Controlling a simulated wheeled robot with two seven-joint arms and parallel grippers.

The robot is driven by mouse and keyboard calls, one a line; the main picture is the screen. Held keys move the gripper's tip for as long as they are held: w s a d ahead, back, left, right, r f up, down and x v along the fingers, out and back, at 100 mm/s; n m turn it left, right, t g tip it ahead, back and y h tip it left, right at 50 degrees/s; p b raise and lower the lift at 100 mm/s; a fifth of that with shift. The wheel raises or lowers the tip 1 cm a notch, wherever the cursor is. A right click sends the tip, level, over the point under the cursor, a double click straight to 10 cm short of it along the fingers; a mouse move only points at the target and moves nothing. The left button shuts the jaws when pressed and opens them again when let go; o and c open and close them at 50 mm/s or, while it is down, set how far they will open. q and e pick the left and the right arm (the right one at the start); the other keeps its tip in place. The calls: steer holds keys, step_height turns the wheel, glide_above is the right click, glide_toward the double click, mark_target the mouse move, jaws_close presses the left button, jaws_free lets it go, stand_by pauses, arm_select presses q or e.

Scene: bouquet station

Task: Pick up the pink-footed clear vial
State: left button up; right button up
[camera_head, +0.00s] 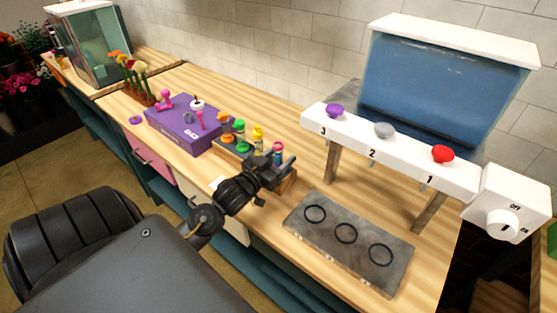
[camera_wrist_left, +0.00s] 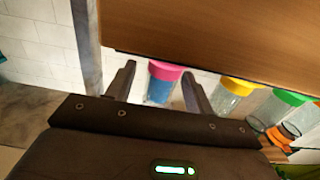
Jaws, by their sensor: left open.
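The pink-footed vial (camera_wrist_left: 160,88) shows in the left wrist view between my left fingertips, its pink end toward the wooden surface and its see-through body looking blue. In the head view this vial (camera_head: 278,147) is small, at the right end of the vial row and partly hidden by my gripper. My left gripper (camera_head: 284,162) is open around it. In the left wrist view gaps show between the vial and both fingers. My right gripper is not in view.
Yellow (camera_head: 258,133), green (camera_head: 240,126) and orange (camera_head: 224,121) vials stand left of it. A purple box (camera_head: 185,130) lies farther left. A white dispenser bar (camera_head: 390,150) stands right, above a grey plate (camera_head: 345,262) with ring marks. Bare counter lies between.

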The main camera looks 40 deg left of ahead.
arm_select(q)
steer(key=shift+w, duration=0.6)
steer(key=c, duration=1.1)
jaws_close()
steer(key=shift+r, duration=0.1)
